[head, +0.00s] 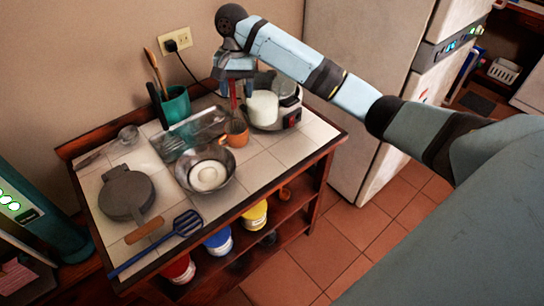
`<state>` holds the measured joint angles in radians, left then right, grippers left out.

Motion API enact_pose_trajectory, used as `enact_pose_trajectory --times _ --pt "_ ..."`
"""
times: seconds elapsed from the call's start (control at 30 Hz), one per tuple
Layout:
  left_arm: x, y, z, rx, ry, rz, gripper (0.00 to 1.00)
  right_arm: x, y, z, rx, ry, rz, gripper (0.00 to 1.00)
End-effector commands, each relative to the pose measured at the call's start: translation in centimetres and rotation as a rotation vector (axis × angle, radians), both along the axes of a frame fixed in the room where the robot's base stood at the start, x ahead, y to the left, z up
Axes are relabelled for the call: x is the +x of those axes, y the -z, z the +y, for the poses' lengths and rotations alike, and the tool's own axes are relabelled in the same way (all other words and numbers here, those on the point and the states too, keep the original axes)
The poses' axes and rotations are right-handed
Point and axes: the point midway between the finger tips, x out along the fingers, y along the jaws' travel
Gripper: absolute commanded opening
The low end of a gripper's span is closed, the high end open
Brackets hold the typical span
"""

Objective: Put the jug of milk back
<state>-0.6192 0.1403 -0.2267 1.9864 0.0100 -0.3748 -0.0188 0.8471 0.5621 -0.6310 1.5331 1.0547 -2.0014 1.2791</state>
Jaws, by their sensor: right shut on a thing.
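The jug of milk (263,108) shows as a clear vessel with white milk in it, at the back right of the tiled counter. It appears upright, in front of or over a round metal appliance with a red switch (294,116). I cannot tell whether it rests on that appliance or is held above it. My right gripper (235,92) reaches down at the jug's left side and is shut on it, apparently at the handle. The fingertips are small and partly hidden. My left gripper is not in view.
An orange cup (237,135) stands just below the gripper. The counter's front right tiles are clear. A fridge (365,75) stands right.

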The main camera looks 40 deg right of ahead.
Motion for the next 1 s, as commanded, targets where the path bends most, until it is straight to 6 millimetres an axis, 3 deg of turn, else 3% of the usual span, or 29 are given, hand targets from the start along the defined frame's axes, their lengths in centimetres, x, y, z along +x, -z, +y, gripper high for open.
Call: enact_pose_trajectory --times 0.17,0.7,1.0 --pt "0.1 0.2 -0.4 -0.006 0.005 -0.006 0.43 -0.4 0.7 -1.0 -0.002 -0.005 0.003 0.07" --pt "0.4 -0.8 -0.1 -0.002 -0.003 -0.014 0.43 -0.4 13.1 -1.1 -0.002 -0.003 0.003 0.07" --pt "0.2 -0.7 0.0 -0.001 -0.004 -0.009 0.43 -0.3 15.7 -1.0 -0.002 -0.004 0.001 0.07"
